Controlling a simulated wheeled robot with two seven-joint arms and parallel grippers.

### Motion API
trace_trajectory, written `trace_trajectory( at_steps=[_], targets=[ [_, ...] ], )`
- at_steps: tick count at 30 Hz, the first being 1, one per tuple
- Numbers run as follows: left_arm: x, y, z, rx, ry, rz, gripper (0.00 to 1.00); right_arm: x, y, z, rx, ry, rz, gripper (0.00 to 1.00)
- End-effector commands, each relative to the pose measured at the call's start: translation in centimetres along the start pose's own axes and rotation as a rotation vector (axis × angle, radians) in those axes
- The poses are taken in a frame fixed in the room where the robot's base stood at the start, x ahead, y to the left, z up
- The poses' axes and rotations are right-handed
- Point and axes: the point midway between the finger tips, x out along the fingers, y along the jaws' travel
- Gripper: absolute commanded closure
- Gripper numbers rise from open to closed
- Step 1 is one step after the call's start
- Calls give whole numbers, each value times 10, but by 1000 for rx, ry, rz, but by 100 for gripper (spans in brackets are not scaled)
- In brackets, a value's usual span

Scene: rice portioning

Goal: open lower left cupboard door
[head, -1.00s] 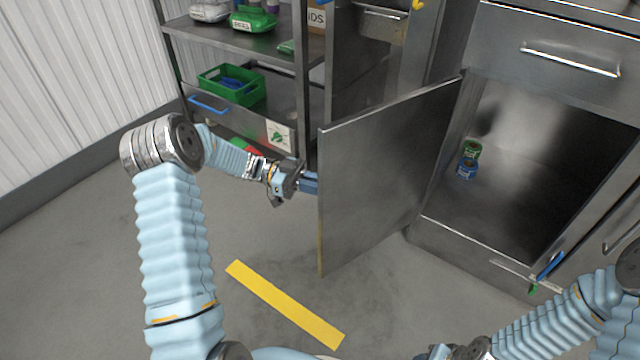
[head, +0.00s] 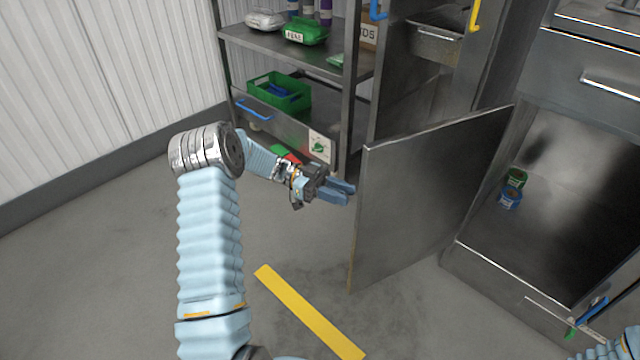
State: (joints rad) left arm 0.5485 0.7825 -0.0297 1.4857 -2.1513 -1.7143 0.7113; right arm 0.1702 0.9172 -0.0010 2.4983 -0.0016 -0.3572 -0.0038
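The lower left cupboard door (head: 430,195) is a grey steel panel, swung wide open towards me, with its inner face showing. It is hinged near the cupboard opening; its outer face and any handle there are hidden. My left gripper (head: 346,193) is just left of the door's free edge, on its outer side. Its two blue fingers show with a small gap and nothing between them; I cannot tell whether they touch the door. The cupboard (head: 490,250) stands open at right, with a green tin (head: 516,178) and a blue tin (head: 509,199) inside. My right gripper is out of view.
A steel shelf rack (head: 290,45) with a green crate (head: 279,93) stands behind my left gripper. A drawer (head: 590,75) is above the cupboard opening. A yellow floor strip (head: 308,312) lies on clear floor in front of the door.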

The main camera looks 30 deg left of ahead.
Motion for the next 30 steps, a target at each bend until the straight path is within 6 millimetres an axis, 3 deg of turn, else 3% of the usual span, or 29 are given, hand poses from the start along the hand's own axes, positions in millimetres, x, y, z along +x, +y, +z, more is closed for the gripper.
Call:
trace_trajectory(
  at_steps=[6, 12, 30],
  targets=[
    [-53, -1, 1, 1, -1, -1, 69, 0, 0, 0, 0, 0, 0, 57],
    [-80, -1, 1, 1, 0, 1, 69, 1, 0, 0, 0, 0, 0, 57],
    [-86, -1, 0, 0, 0, 2, 69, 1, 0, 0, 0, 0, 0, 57]
  ],
)
